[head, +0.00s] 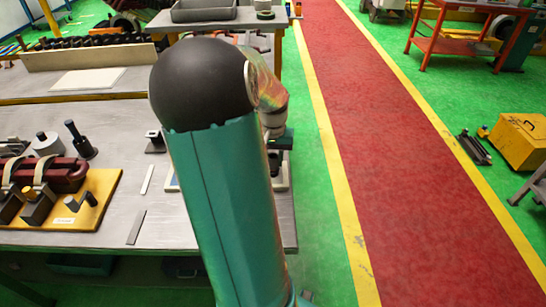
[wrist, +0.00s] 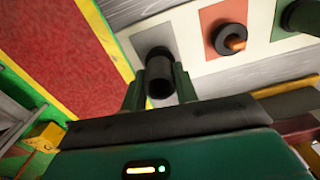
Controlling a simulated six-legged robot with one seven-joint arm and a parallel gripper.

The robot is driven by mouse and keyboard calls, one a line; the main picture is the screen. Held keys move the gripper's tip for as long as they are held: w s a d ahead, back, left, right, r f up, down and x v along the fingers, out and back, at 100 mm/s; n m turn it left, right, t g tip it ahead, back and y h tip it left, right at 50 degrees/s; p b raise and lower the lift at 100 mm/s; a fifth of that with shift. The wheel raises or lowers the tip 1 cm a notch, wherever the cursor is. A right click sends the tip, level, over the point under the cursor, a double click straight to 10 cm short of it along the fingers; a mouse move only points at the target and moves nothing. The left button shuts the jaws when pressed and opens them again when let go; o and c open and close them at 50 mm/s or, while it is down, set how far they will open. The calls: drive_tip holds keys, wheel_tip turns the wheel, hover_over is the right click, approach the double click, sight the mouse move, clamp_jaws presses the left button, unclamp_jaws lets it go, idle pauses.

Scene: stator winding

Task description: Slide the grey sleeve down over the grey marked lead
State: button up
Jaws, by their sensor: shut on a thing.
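My gripper (wrist: 159,78) is shut on a dark grey sleeve (wrist: 160,66), a short tube held between its two green fingers in the wrist view. The sleeve's near open end looks dark, with no copper showing in it. Beyond the sleeve is a grey patch (wrist: 148,36) on a pale board (wrist: 190,40). The grey marked lead is hidden behind the sleeve, and I cannot tell whether the sleeve is around it. A copper-tipped lead (wrist: 236,43) with a dark ring around it stands on the red patch (wrist: 222,16).
A dark sleeve (wrist: 303,14) stands on the green patch, at the wrist view's right edge. The workbench (head: 110,225) holds a yellow board (head: 95,212) with fixtures and a dark upright tool (head: 80,140) to the left. The red walkway (head: 385,130) is clear.

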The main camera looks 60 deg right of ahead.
drive_tip(key=o, duration=1)
wheel_tip(320, 180, up, 8)
drive_tip(key=shift+r, duration=0.1)
drive_tip(key=shift+s, duration=0.1)
idle(0.6)
